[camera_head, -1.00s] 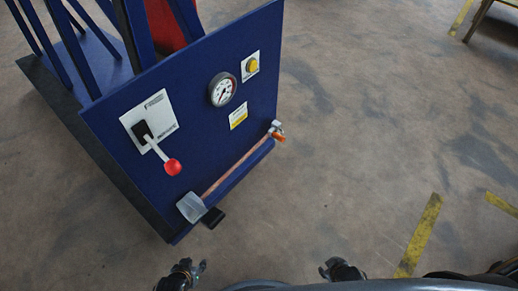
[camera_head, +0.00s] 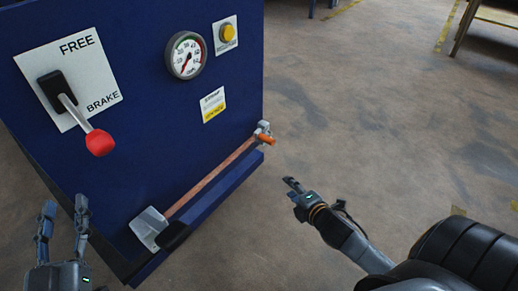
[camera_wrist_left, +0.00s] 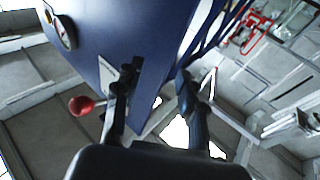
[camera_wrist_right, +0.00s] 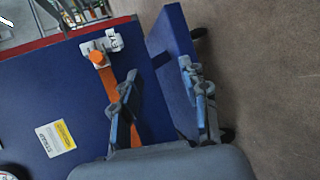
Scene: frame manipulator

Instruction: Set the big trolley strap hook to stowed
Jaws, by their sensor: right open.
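The big blue trolley panel (camera_head: 130,130) fills the left of the head view. An orange-brown strap (camera_head: 212,178) runs low across it, from a grey bracket (camera_head: 150,228) at lower left up to a metal fitting with an orange hook part (camera_head: 265,138) at the panel's right edge. The right wrist view shows the orange hook part (camera_wrist_right: 97,58) and strap beyond my fingers. My right gripper (camera_head: 292,186) is open and empty, to the right of and below the hook, apart from it. My left gripper (camera_head: 64,210) is open and empty in front of the panel's lower left.
A brake lever with a red knob (camera_head: 99,142), a gauge (camera_head: 186,55), a yellow button (camera_head: 228,33) and a yellow-white strap label (camera_head: 213,104) are on the panel. A blue ledge (camera_head: 205,215) juts out below the strap.

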